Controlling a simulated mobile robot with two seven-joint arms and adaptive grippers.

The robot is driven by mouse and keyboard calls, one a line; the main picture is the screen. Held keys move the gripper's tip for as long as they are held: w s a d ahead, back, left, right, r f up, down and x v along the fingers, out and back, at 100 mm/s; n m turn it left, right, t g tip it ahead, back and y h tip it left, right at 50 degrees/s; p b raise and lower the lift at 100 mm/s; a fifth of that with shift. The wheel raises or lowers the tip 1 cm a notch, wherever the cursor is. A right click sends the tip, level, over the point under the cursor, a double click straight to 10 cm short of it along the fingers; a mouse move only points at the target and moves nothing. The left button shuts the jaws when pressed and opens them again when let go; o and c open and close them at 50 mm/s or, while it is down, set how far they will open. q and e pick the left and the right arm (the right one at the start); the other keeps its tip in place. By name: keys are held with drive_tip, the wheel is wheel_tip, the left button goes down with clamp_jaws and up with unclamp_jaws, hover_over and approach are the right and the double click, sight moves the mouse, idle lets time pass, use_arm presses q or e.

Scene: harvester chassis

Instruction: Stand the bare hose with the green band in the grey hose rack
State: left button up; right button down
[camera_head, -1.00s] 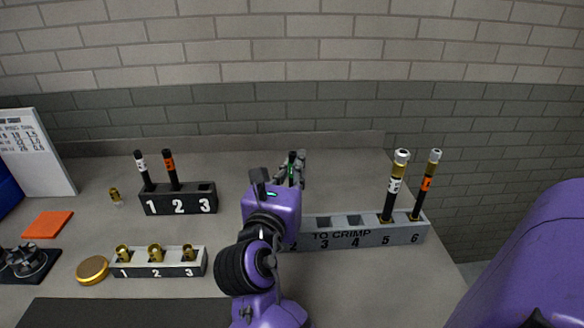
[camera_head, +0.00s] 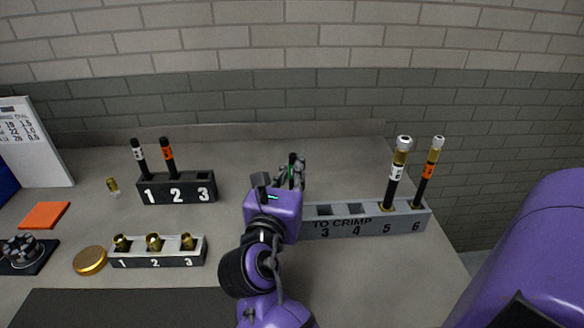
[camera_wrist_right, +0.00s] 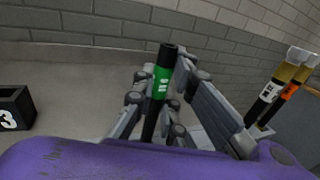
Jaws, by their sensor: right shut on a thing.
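My right gripper (camera_head: 292,176) is shut on the bare hose with the green band, which is black and upright between its fingers in the right wrist view (camera_wrist_right: 160,85). Only the hose's upper end (camera_head: 292,158) shows in the head view. The grey hose rack (camera_head: 378,229), marked TO CRIMP, stands to the right, its left part hidden behind my right arm. Slots 3 and 4 look empty. A white-banded hose (camera_head: 397,175) stands in slot 5 and an orange-banded hose (camera_head: 428,172) in slot 6, both with brass ends. The green hose's lower end is hidden. My left gripper is out of view.
A black rack (camera_head: 178,193) at left holds two bare hoses, white-banded (camera_head: 140,158) and orange-banded (camera_head: 170,158); its slot 3 is empty. In front is a white-and-black rack (camera_head: 157,258) of brass fittings. A brick wall closes the back.

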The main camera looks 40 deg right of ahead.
sight(292, 186)
drive_tip(key=shift+f+b, duration=0.4)
drive_tip(key=shift+f, duration=1.15)
drive_tip(key=c, duration=1.7)
unclamp_jaws()
drive_tip(key=shift+r, duration=0.1)
wheel_tip(292, 186, up, 10)
drive_tip(key=shift+f, duration=0.1)
